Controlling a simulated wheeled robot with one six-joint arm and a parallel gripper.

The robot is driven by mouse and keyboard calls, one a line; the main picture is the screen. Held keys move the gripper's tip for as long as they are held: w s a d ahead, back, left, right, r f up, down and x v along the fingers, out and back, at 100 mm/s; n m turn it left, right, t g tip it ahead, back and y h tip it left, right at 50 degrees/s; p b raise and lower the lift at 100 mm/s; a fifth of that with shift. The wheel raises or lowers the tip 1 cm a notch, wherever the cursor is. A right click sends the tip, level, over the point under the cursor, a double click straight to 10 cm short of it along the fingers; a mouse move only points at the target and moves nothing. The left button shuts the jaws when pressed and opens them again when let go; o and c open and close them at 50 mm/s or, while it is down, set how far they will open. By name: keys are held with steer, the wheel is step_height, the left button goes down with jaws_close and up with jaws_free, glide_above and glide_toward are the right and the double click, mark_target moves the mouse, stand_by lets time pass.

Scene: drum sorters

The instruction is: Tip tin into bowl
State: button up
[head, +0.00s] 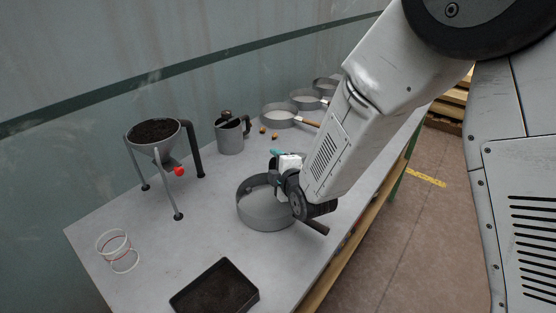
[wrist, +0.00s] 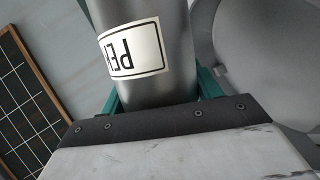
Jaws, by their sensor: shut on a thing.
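My gripper (head: 283,160) is shut on a grey metal tin (wrist: 148,75). In the wrist view the tin sits between the teal fingers, and its white label shows upside-down letters starting "PE". In the head view the wrist hides most of the tin. A wide, round grey vessel (head: 262,214), likely the bowl, stands on the table just below and beside my gripper. My arm hides its right side, and its contents cannot be made out. A large pale round shape (wrist: 262,50) shows at the right of the wrist view.
A hopper (head: 150,143) with dark grains stands on legs at the left. A grey jug (head: 230,138) and several round pans (head: 279,118) stand behind. A clear cup (head: 118,252) and black tray (head: 214,288) are in front. The left middle of the table (head: 205,235) is clear.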

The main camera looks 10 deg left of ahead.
steer(key=shift+s+a+f+n+t, duration=0.3)
steer(key=shift+s+a+f+n, duration=0.1)
steer(key=shift+s+a+f, duration=0.1)
steer(key=n+t, duration=0.1)
steer(key=n, duration=0.1)
steer(key=s+a+r+n+t, duration=0.1)
steer(key=n, duration=0.2)
steer(key=n+t, duration=0.2)
steer(key=n, duration=0.1)
steer(key=shift+s+a+r+h, duration=0.4)
stand_by(0.5)
